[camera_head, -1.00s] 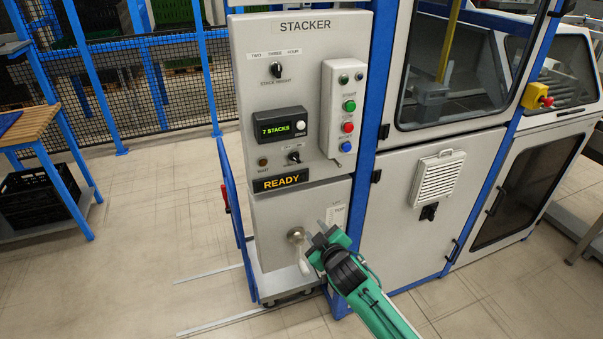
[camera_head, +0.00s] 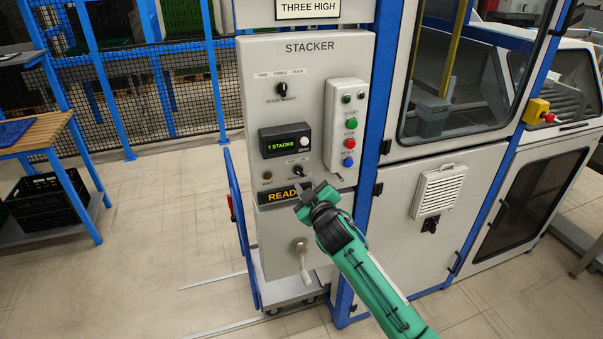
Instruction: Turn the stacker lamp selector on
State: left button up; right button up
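The grey stacker panel (camera_head: 254,95) stands in the middle of the view. A small black selector knob (camera_head: 298,171) sits below the display; its label is too small to read surely, so I cannot confirm that it is the lamp selector. A dark amber lamp (camera_head: 267,176) is to its left and looks unlit. My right gripper (camera_head: 308,188) is just below and right of the knob, in front of the READY sign, and covers the sign's right end. I cannot tell whether its fingers are open or touch anything. My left gripper is not in view.
The stack height knob (camera_head: 282,89) is higher up. The display (camera_head: 284,140) reads 7 STACKS. A button box (camera_head: 345,125) with green, red and blue buttons juts out on the right. A crank handle (camera_head: 302,257) is below. Floor on the left is clear.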

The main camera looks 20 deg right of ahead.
aim_at(300, 174)
jog(key=shift+w+a+p, duration=0.1)
jog(key=shift+w+p, duration=0.3)
jog(key=shift+w, duration=1.7)
grip_shut()
